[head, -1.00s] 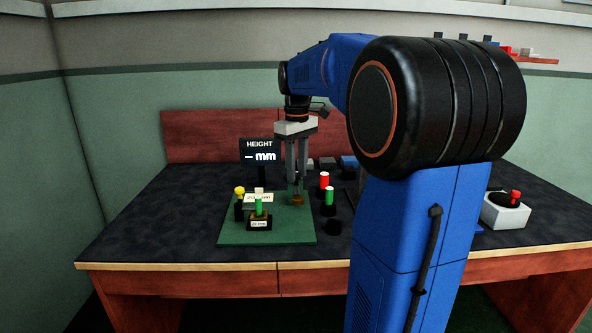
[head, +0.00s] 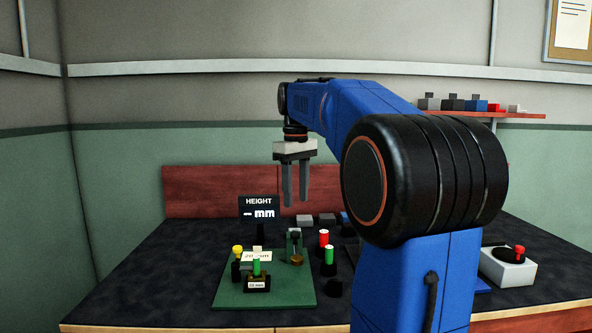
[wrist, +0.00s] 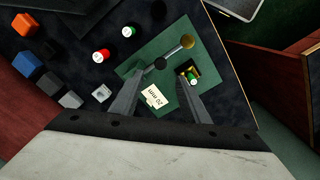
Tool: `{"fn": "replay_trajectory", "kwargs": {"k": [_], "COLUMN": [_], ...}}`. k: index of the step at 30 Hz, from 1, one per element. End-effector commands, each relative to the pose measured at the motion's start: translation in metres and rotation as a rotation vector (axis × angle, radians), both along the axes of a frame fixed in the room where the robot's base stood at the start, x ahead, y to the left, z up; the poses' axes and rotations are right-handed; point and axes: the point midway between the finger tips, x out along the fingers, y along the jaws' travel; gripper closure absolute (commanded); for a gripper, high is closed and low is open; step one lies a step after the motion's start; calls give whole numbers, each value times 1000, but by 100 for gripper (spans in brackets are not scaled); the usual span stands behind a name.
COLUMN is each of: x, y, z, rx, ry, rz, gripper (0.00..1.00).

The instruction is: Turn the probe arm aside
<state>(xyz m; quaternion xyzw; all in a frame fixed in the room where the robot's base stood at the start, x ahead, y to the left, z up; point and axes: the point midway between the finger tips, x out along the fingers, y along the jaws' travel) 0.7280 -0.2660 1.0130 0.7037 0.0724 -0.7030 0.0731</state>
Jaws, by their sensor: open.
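The probe arm (head: 296,246) stands at the right side of the green board (head: 230,298). Its bar points toward me from a dark knob and ends in a brass tip. The wrist view shows the dark knob (wrist: 160,63) and brass end (wrist: 187,41) joined by a thin bar. My gripper (head: 296,203) is open and empty, raised above the board and apart from the probe arm. In the wrist view the fingers (wrist: 160,92) straddle the board from above, partly covering it.
A yellow knob (head: 237,250) on a black post is at the board's left. Red (head: 324,238) and green (head: 329,254) cylinders stand right of the board. The height display (head: 260,207) and several blocks are behind.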

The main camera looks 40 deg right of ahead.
Motion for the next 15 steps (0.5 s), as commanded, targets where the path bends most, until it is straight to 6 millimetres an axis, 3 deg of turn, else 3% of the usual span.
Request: {"fn": "replay_trajectory", "kwargs": {"k": [7, 15], "x": [1, 0], "y": [-1, 0], "z": [45, 69], "rx": [-1, 0], "ry": [-1, 0], "rz": [0, 0], "gripper": [58, 58]}}
